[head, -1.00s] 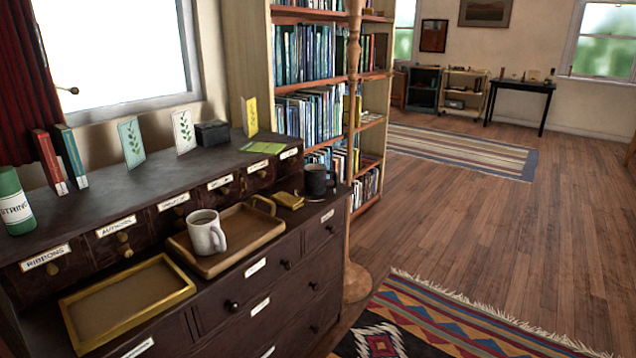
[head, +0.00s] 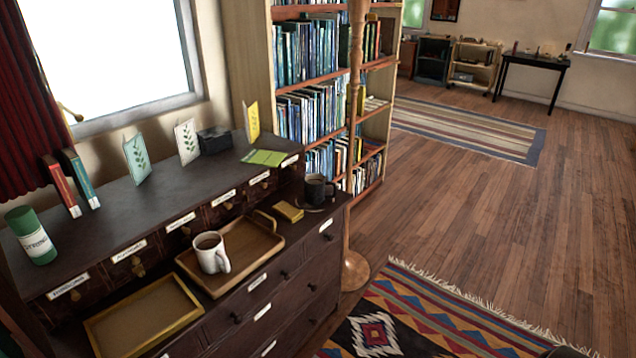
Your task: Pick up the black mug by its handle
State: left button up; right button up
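The black mug (head: 316,188) stands upright at the right end of the dark wooden cabinet's (head: 102,208) lower ledge, close to the bookshelf. It holds a dark drink and appears to sit on a small dark saucer or coaster. Its handle seems to be on its right side, but it is small in the picture. Neither of my grippers shows in the head view.
A white mug (head: 212,254) stands on a wooden tray (head: 268,240) left of the black mug. A small yellow box (head: 288,211) lies between tray and black mug. A wooden pole (head: 355,130) rises beside the cabinet's right end. The floor (head: 470,220) to the right is open.

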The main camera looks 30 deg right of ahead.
aim_at(321, 190)
jog(key=i+l+u, duration=0.1)
jog(key=l, duration=0.45)
jog(key=i+l+u, duration=0.1)
jog(key=i+l, duration=0.15)
jog(key=l, duration=0.3)
jog(key=i+l, duration=0.1)
jog(key=l, duration=0.45)
jog(key=i+l+u, duration=0.15)
jog(key=l, duration=0.45)
jog(key=i+l+u, duration=0.1)
jog(key=l, duration=0.45)
jog(key=i+l+u, duration=0.1)
jog(key=l, duration=0.5)
